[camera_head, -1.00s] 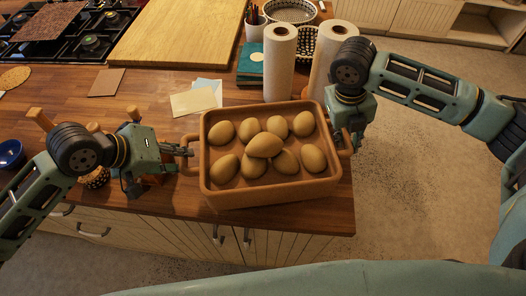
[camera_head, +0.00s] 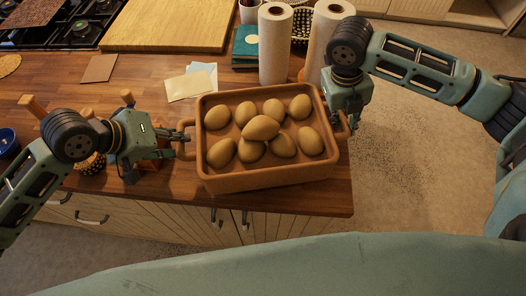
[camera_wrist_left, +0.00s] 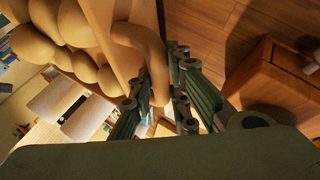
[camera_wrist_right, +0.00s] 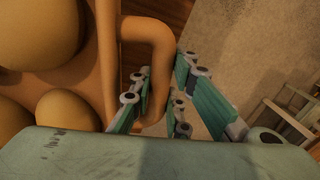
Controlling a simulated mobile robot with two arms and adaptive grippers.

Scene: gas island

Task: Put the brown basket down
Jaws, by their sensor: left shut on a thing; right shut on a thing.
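The brown basket (camera_head: 262,180) is a rectangular tray with a loop handle at each end, holding several brown egg-shaped items (camera_head: 262,128). It is over the front right part of the wooden counter, roughly level. I cannot tell whether its bottom touches the counter. My left gripper (camera_head: 183,143) is shut on the left handle, which also shows in the left wrist view (camera_wrist_left: 140,42). My right gripper (camera_head: 346,124) is shut on the right handle, which also shows in the right wrist view (camera_wrist_right: 152,38).
Two paper rolls (camera_head: 275,50) stand behind the basket. Paper notes (camera_head: 190,85) and a teal book (camera_head: 245,45) lie behind it too. A wooden board (camera_head: 165,25) and a stove (camera_head: 75,28) are further back. The counter's edge (camera_head: 350,190) is close on the right.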

